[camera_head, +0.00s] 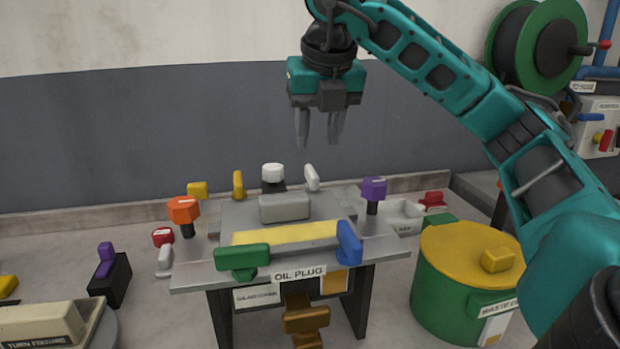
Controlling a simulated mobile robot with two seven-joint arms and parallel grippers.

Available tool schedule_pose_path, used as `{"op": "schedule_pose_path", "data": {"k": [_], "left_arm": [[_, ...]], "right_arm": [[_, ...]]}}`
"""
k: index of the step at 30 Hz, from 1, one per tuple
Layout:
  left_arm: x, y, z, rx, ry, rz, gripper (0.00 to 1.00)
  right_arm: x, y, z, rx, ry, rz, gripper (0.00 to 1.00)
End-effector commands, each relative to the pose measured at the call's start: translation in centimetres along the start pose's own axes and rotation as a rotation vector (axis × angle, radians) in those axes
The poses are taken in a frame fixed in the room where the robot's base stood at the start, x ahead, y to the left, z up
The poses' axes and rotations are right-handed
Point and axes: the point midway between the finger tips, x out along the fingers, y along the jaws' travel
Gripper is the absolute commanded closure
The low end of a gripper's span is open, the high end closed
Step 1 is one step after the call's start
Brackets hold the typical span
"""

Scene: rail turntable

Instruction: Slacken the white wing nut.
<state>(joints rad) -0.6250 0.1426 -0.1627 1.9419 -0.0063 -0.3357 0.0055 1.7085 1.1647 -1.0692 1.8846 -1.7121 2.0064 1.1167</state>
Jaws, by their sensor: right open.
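At the back of the grey work table (385,247) a white knob-like piece (272,172) stands upright on a dark base. A pale, tilted lever-like piece (312,178) is just right of it, and another pale handle (165,262) is at the table's left edge. I cannot tell for sure which is the white wing nut; no label on them is readable. My right gripper (318,142) is open and empty, pointing down in the air above the back of the table, apart from everything. My left gripper is not in view.
An orange knob (183,209) and a purple knob (373,188) stand at the table's sides. A green handle (242,257) and a blue handle (348,243) are at the front. A green drum with a yellow lid (455,245) stands at right.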

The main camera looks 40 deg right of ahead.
Motion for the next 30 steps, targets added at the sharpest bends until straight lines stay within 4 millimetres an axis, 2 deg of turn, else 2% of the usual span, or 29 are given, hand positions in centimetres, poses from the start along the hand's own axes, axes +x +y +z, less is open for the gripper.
{"op": "schedule_pose_path", "data": {"k": [1, 6, 12, 17, 24, 30], "left_arm": [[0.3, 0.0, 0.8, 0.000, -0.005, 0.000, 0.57], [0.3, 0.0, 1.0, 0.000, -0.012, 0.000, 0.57], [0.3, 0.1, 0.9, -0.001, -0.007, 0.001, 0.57], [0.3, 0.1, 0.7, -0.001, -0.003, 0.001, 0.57], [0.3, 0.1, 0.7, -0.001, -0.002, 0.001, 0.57], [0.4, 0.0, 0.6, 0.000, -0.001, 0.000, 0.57]], "right_arm": [[1.5, 0.0, -0.2, 0.001, 0.004, -0.003, 0.60], [4.6, -0.1, -0.1, 0.000, 0.002, -0.002, 0.60], [7.2, 0.0, 0.0, -0.001, 0.001, 0.000, 0.60], [8.0, 0.0, 0.0, -0.001, 0.000, 0.001, 0.60], [8.0, 0.0, 0.0, -0.001, 0.000, 0.001, 0.60], [8.0, 0.1, 0.0, -0.001, 0.000, 0.001, 0.77]]}}
